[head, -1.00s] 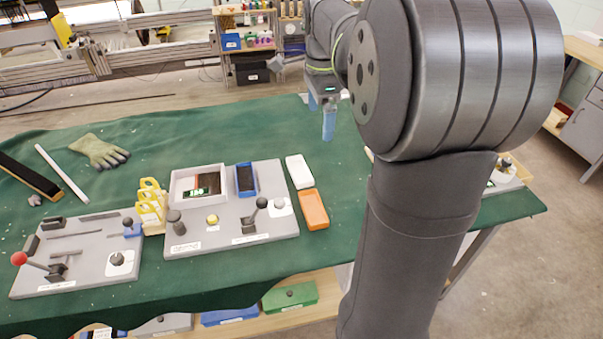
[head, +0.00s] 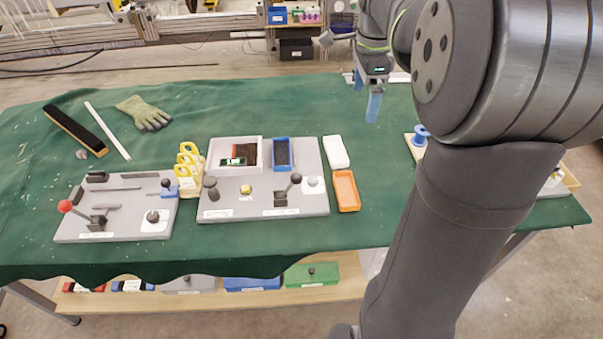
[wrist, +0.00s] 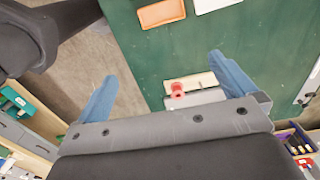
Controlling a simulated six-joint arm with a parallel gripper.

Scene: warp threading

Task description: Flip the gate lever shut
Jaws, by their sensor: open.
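A left grey board (head: 130,228) carries a lever with a red knob (head: 65,206), leaning left. A right grey board (head: 240,212) carries a black-knobbed lever (head: 295,178) on a dark base, leaning slightly right. The labels are too small to read, so I cannot tell which is the gate lever. My gripper (head: 367,97) hangs above the cloth beyond the boards, to the right, well apart from both levers. In the wrist view its blue fingers (wrist: 162,68) are spread with nothing between them.
An orange tray (head: 347,192) and a white tray (head: 336,151) lie right of the right board. Yellow pieces (head: 190,170) stand between the boards. A glove (head: 145,113) lies at the back left.

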